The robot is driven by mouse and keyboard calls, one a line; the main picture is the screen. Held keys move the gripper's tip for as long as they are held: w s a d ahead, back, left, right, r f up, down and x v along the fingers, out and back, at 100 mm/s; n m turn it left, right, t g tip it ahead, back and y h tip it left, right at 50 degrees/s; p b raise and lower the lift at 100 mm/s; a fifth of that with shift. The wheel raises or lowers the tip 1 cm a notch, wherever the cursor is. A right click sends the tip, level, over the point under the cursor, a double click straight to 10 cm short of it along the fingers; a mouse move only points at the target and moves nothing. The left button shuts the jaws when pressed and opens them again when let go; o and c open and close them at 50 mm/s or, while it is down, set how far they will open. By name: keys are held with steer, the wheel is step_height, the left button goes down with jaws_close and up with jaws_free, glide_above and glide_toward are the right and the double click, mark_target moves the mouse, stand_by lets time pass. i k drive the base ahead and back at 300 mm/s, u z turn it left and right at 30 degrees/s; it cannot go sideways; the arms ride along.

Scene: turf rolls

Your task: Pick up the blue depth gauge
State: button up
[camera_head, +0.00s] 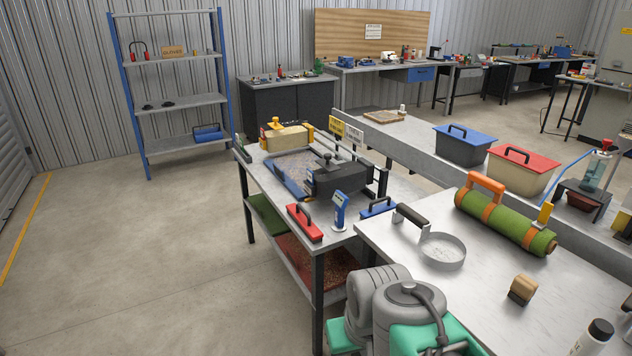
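A small blue upright device (339,212), which looks like the blue depth gauge, stands near the front right corner of the metal workbench (340,247). It has a dark display on its upper part and a pale lower part. A red block with a dark handle (304,223) lies to its left, and a blue block with a handle (379,208) lies to its right; both are apart from it. My gripper is not in view. Grey and green rounded parts at the bottom centre look like my own arm.
A dark machine (341,178) stands behind the device. The table at right (388,237) bears a round sieve (442,251), a green turf roll (507,222) with orange straps and a wooden block (522,290). The floor (150,260) at left is clear.

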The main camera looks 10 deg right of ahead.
mark_target(341, 200)
steer(key=i, duration=1.8)
steer(key=u, duration=1.3)
steer(key=i, duration=0.5)
steer(key=u, duration=0.05)
